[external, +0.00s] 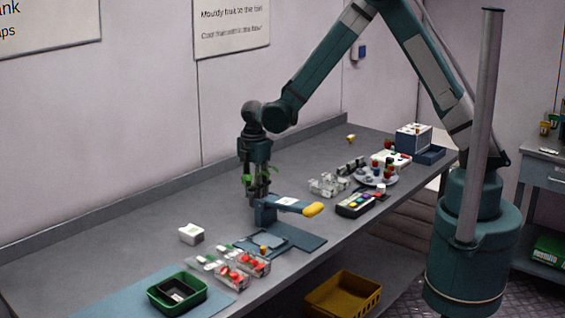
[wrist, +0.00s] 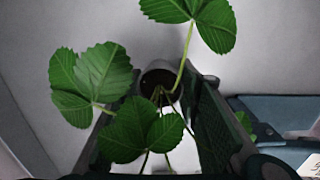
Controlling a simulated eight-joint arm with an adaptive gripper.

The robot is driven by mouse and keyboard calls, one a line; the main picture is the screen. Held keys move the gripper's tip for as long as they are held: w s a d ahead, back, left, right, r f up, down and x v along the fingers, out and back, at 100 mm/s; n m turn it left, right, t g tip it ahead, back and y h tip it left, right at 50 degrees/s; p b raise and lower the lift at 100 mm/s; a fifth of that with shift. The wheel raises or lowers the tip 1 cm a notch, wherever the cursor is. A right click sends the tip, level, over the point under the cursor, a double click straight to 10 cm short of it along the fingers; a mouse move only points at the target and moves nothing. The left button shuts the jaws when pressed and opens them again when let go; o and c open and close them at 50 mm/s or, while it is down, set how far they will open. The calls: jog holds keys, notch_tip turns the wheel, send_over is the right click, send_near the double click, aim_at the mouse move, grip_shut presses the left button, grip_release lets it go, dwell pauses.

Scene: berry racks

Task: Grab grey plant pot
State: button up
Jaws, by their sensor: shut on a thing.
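The plant pot (wrist: 150,75) shows in the wrist view as a small dark round shape between my fingers, partly hidden by leaves. Its green strawberry-like leaves (wrist: 145,130) spread toward the camera and over the fingers. My gripper (wrist: 160,88) is shut on the pot. In the external view my gripper (external: 259,192) points down over the grey bench, with green leaves (external: 248,180) poking out on both sides. The pot itself is mostly hidden by the fingers there. I cannot tell whether it touches the bench.
A blue device (external: 268,213) with a yellow-ended handle (external: 312,209) stands close to the right of my gripper. Clear punnets with red berries (external: 252,262), a green crate (external: 177,292) and a white box (external: 191,233) are nearer the front. The bench behind and left is clear.

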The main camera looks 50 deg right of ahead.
jog(key=shift+r, duration=0.1)
jog(key=shift+r, duration=4.9)
